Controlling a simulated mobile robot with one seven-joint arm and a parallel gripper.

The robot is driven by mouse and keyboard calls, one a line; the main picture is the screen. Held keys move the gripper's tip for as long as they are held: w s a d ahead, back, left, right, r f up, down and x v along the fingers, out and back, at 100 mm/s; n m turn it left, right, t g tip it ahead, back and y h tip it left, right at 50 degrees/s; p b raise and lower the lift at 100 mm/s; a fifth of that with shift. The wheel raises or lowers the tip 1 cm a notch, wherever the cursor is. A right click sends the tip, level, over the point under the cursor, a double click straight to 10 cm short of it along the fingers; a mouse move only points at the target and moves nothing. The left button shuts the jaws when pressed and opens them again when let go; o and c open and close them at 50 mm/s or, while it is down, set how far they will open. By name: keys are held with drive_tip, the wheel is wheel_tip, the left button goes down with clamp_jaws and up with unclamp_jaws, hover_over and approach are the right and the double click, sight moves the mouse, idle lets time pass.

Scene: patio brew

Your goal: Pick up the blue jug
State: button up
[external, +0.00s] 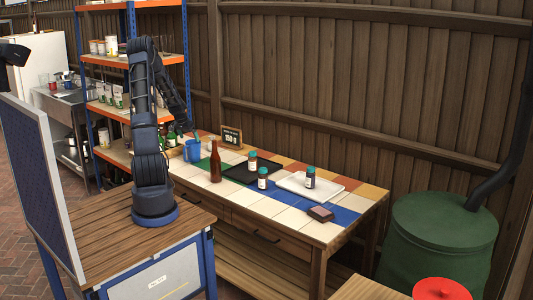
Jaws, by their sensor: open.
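The blue jug (193,151) stands upright on the tiled table, at its left end, with a teal-green item showing at its top. My arm reaches up from its base and bends down toward that end of the table. My gripper (186,132) is above and slightly left of the jug, near dark green bottles. It is small and dark here, and its fingers are hard to make out. It holds nothing that I can see, and the jug appears to rest on the table.
A brown bottle (215,162) stands right of the jug. A black tray (240,176), a white tray (325,192) and several teal-capped jars are farther right. A small sign (231,137) stands behind. A shelf rack (187,60) rises behind my arm.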

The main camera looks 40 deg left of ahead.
sight(192, 147)
drive_tip(key=shift+s+x, duration=0.1)
drive_tip(key=shift+x, duration=2.05)
drive_tip(key=shift+s+x, duration=0.15)
drive_tip(key=shift+x, duration=2)
drive_tip(key=shift+a, duration=0.1)
drive_tip(key=shift+c, duration=0.4)
drive_tip(key=c, duration=0.9)
